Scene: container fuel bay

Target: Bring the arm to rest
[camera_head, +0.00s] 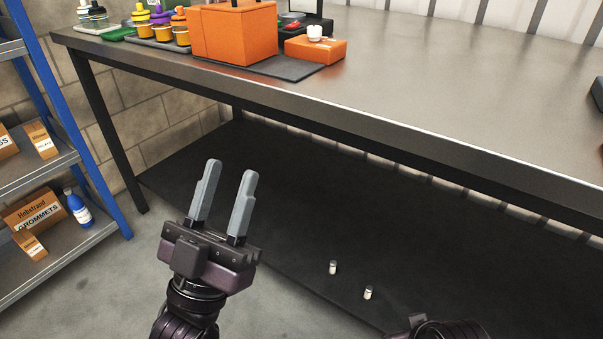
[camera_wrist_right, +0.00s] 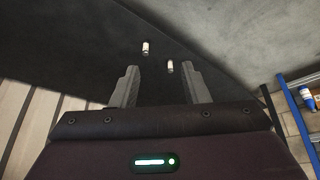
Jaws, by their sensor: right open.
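My left gripper (camera_head: 231,169) is in the lower left of the head view, fingers pointing up and apart, with nothing between them. It is in front of the workbench, over the floor. My right gripper (camera_wrist_right: 162,72) shows in the right wrist view with its fingers apart and nothing held. In the head view only a dark part of my right arm (camera_head: 440,329) shows at the bottom edge. Two small white cylinders with dark ends, one (camera_head: 333,267) and another (camera_head: 368,293), are on the dark mat below the bench. They also show beyond the right fingers.
A steel workbench (camera_head: 400,110) crosses the view. An orange box (camera_head: 235,35), a smaller orange block (camera_head: 315,50) and several small bottles stand at its back left. Blue shelving (camera_head: 75,115) with cartons and a blue bottle (camera_head: 78,207) stands left. The bench's middle is clear.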

